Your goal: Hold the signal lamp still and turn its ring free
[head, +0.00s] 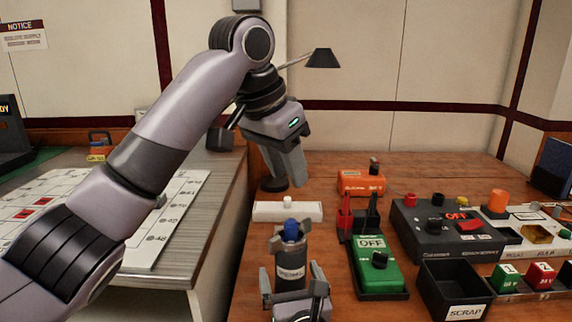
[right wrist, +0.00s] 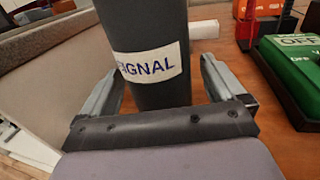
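The signal lamp (head: 291,272) is an upright dark cylinder with a white label and a blue top (head: 291,231), at the near edge of the wooden bench. Its dark body and "SIGNAL" label fill the middle of the right wrist view (right wrist: 150,90). My right gripper (head: 293,279) has one finger on each side of the body, with gaps showing, so it is open around it. My left gripper (head: 290,182) points down above and behind the lamp, clear of it. Its fingers overlap in this view, so its opening is unclear.
A white block with a knob (head: 288,212) lies behind the lamp. A green OFF box (head: 376,270), a red and black holder (head: 358,222), a SCRAP bin (head: 455,290) and a dark control box (head: 445,228) stand to the right. A desk lamp (head: 322,59) stands behind.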

